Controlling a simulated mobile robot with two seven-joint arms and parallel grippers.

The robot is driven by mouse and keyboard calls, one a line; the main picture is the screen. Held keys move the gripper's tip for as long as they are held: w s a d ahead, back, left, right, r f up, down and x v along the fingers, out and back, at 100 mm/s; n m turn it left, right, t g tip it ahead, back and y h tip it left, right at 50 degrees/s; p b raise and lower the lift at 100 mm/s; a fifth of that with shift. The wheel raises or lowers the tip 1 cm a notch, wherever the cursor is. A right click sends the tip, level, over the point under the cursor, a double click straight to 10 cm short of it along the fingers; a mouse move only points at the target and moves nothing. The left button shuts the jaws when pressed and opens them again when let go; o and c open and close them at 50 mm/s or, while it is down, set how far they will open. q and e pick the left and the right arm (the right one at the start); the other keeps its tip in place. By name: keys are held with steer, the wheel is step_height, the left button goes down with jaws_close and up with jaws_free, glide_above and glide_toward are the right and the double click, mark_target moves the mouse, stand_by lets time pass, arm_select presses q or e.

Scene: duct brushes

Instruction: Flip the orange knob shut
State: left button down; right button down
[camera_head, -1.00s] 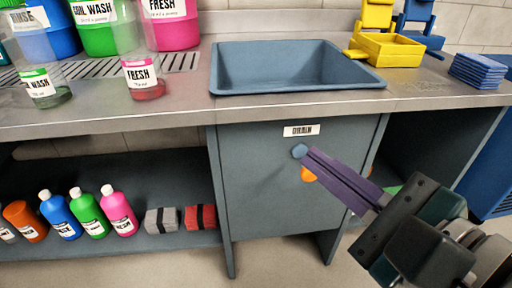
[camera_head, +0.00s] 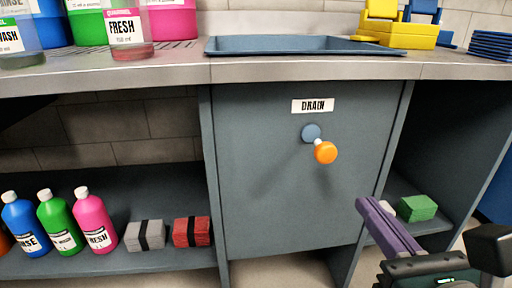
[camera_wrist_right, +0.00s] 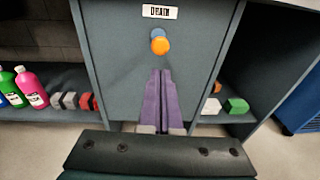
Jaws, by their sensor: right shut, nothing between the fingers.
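The orange knob (camera_head: 325,152) sticks out on a short pale stem from a round blue-grey base (camera_head: 311,133) on the grey cabinet front, below the DRAIN label (camera_head: 312,106). The knob sits low and to the right of its base. It also shows in the right wrist view (camera_wrist_right: 160,46), overlapping the base. My right gripper (camera_head: 367,207) is below and to the right of the knob, apart from it. Its purple fingers are together and empty; in the right wrist view the fingertips (camera_wrist_right: 160,75) point up toward the knob. My left gripper is not in view.
The counter edge (camera_head: 300,70) and sink (camera_head: 290,45) are above the panel. On the lower shelf stand several bottles (camera_head: 93,222), with grey (camera_head: 146,236) and red blocks (camera_head: 191,231). A green block (camera_head: 417,208) lies at right. Space before the panel is clear.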

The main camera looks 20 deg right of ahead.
mark_target(327, 155)
arm_select(q)
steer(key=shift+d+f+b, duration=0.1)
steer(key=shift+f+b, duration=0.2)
steer(key=shift+b, duration=0.05)
arm_select(e)
steer(key=x, duration=1.4)
steer(key=shift+w, duration=0.1)
